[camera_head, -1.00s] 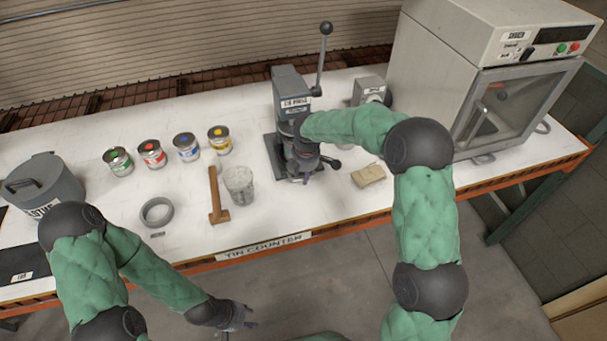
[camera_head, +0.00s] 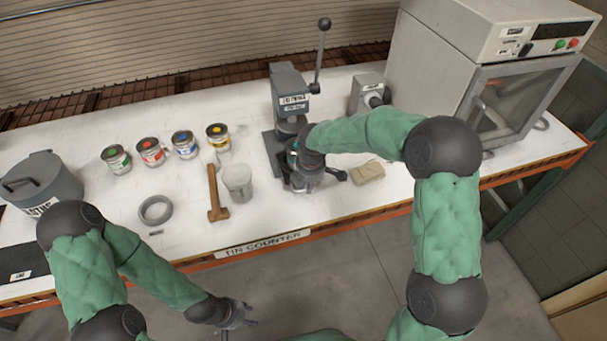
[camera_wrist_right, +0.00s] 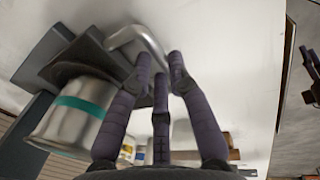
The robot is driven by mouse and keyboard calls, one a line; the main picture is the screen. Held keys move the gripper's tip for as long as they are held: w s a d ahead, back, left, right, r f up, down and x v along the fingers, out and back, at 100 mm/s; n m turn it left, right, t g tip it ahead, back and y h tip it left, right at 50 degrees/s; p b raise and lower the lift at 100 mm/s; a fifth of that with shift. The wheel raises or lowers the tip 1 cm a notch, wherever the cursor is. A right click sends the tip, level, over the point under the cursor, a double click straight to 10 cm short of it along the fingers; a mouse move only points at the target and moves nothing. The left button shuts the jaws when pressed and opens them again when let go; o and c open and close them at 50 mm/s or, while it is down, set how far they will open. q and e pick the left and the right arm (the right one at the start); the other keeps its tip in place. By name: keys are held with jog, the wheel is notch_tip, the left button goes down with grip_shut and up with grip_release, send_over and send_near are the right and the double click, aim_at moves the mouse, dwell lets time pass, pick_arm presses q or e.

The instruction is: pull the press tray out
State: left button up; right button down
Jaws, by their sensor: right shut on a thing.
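The grey press (camera_head: 287,82) stands on the counter with its lever up. My right gripper (camera_head: 308,184) is in front of its base, shut on the bent silver handle (camera_wrist_right: 140,38) of the dark press tray (camera_wrist_right: 92,50). In the right wrist view my right gripper (camera_wrist_right: 160,62) has its fingers around that handle. A silver tin (camera_wrist_right: 75,112) with a teal band is at the tray. In the head view the gripper and arm hide most of the tray. My left gripper (camera_head: 236,314) is open and empty, in front of the counter.
Left of the press are a clear cup (camera_head: 238,182), a wooden mallet (camera_head: 215,195), a grey ring (camera_head: 156,210) and several paint tins (camera_head: 185,145). A tan block (camera_head: 368,172) lies close right of the gripper. A big oven-like cabinet (camera_head: 510,95) stands farther right.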

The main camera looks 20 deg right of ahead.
jog(key=s, duration=0.8)
jog(key=shift+s+d, duration=0.15)
jog(key=c, duration=1.4)
grip_release()
jog(key=r, duration=0.4)
jog(key=s+r, duration=0.1)
jog(key=r, duration=0.3)
jog(key=s+r, duration=0.1)
jog(key=r, duration=0.3)
jog(key=shift+f, duration=0.1)
